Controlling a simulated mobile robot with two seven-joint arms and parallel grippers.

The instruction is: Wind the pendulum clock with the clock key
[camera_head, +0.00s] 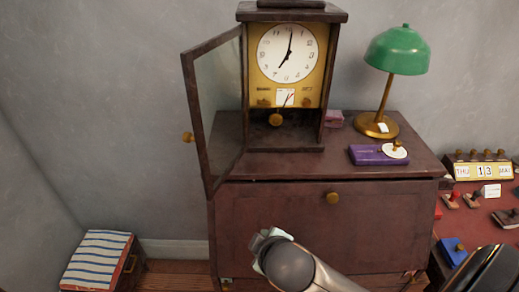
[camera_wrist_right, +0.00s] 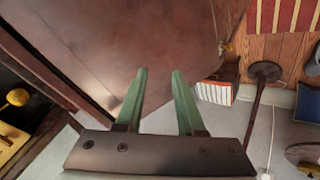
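The pendulum clock (camera_head: 287,60) stands upright on a dark wooden cabinet (camera_head: 300,215). Its glass door (camera_head: 215,105) is swung open to the left. The white dial (camera_head: 287,53) and brass pendulum bob (camera_head: 276,119) are exposed; a small card hangs below the dial. I cannot make out a clock key in either view. My right gripper (camera_head: 266,237) is low in front of the cabinet, below and apart from the clock, its fingers mostly hidden by the wrist. In the right wrist view, its green fingers (camera_wrist_right: 160,75) are spread with nothing between them. My left gripper is out of view.
A green lamp (camera_head: 397,50) and a purple box (camera_head: 377,155) are on the cabinet top, right of the clock. A striped box (camera_head: 97,257) is on the floor at left. A calendar (camera_head: 478,171) and small items cover the red surface at right.

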